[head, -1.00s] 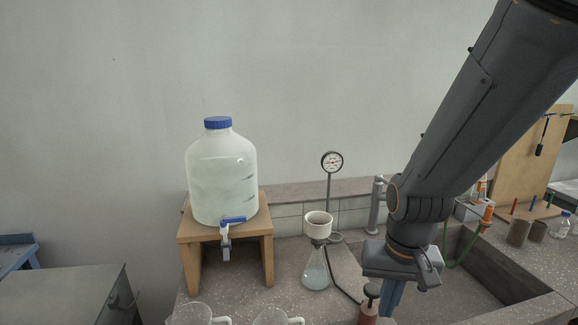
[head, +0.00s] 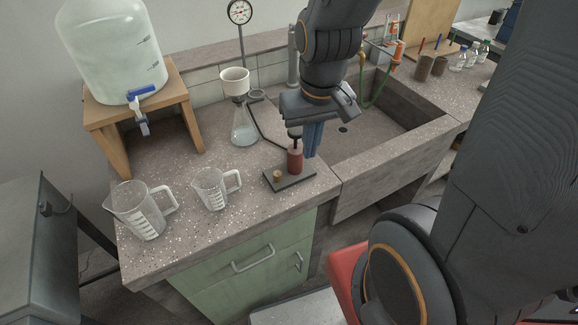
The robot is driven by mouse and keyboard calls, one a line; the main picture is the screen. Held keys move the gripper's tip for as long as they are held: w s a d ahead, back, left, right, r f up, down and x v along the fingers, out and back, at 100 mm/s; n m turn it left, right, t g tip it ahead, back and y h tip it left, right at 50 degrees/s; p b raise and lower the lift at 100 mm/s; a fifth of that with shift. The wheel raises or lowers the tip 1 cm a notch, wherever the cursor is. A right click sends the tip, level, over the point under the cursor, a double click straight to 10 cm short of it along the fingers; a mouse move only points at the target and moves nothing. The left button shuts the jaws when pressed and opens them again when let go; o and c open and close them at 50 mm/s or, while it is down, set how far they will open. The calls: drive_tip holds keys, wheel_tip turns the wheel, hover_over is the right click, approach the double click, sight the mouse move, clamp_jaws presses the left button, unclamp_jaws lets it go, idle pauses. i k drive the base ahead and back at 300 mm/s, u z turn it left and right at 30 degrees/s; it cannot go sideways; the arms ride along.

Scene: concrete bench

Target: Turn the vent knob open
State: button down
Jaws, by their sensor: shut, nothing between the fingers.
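A red hand pump (head: 295,160) with a black top handle stands upright on a dark base plate (head: 292,180) near the bench's front edge. A small brass-coloured knob (head: 278,174) sits on the plate, left of the pump; I take it as the vent knob. Its turn position is too small to read. My gripper (head: 311,152) points down with its blue fingers shut and empty. It is just right of the pump, apart from the knob, and partly hidden by the pump; I cannot tell whether it touches the pump.
A flask with a white funnel (head: 234,82) and a gauge (head: 239,12) stand behind. Two measuring jugs (head: 143,210) (head: 213,189) stand left, below a large bottle (head: 112,50) on a wooden stand (head: 190,110). A sink (head: 385,125) lies right. Bench between jugs and plate is clear.

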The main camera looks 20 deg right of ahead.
sight(277, 175)
drive_tip(key=k, duration=1)
drive_tip(key=u, duration=1.05)
drive_tip(key=i, duration=0.8)
drive_tip(key=z, duration=0.75)
